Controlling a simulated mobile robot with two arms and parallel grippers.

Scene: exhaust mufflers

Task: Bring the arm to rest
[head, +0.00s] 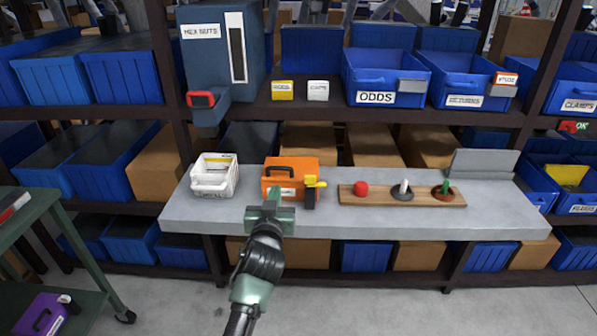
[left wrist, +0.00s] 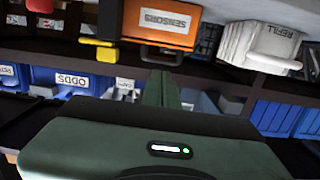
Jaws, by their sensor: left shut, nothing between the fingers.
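My left gripper (head: 272,205) is at the front edge of the grey bench in the head view, just in front of the orange box. Its fingers are together with nothing between them; in the left wrist view the closed fingers (left wrist: 160,88) point toward the orange box labelled SENSORS (left wrist: 160,22). In the head view that orange box (head: 290,172) stands on the bench, behind the gripper and apart from it as far as I can tell. My left arm reaches in from the bottom of the head view. My right gripper does not show.
Blue bins and the hex nuts dispenser (head: 222,52) fill the shelves behind. A green cart (head: 85,250) stands at left.

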